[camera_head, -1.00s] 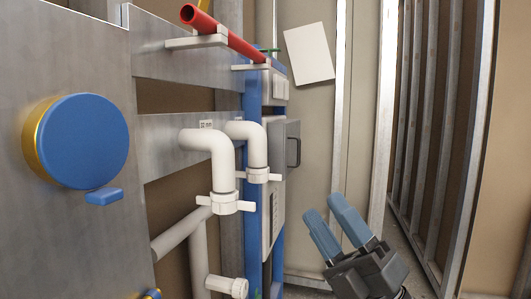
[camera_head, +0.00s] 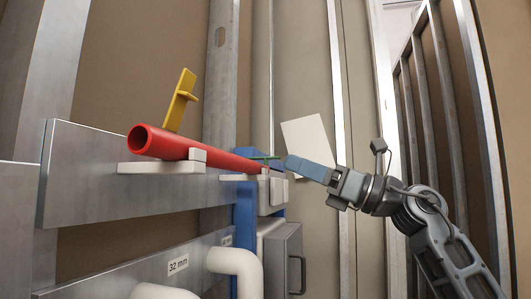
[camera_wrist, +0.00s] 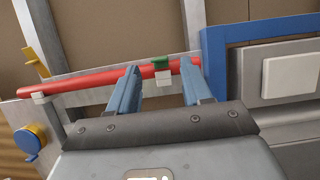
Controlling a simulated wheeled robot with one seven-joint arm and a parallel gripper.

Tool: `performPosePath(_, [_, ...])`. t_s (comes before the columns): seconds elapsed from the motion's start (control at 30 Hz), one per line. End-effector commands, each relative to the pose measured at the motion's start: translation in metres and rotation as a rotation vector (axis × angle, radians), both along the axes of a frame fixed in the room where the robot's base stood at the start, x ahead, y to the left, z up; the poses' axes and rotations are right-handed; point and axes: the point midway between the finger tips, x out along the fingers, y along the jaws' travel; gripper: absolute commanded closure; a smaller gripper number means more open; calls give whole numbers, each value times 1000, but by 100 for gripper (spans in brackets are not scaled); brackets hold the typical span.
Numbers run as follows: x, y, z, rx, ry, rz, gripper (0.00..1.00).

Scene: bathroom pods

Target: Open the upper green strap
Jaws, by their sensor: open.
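My gripper (camera_head: 290,164) has blue-grey fingers and points left toward the strap. No finger is clearly touching the strap. In the head view the fingers overlap, so their gap is hidden.
A yellow strap (camera_head: 180,100) stands tilted up behind the red pipe, by a white holder (camera_head: 160,168). White pipe elbows (camera_head: 238,265) and a grey cabinet with a handle (camera_head: 283,260) are below. A blue frame (camera_wrist: 216,70) stands right of my fingers in the wrist view.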

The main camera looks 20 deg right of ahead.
Motion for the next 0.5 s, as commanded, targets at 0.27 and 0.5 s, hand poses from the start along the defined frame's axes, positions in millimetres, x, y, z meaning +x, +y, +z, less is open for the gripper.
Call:
performPosePath(0.27, [22,32,17,2,1,5,51])
performPosePath(0.5, [37,51,26,4,2,4,51])
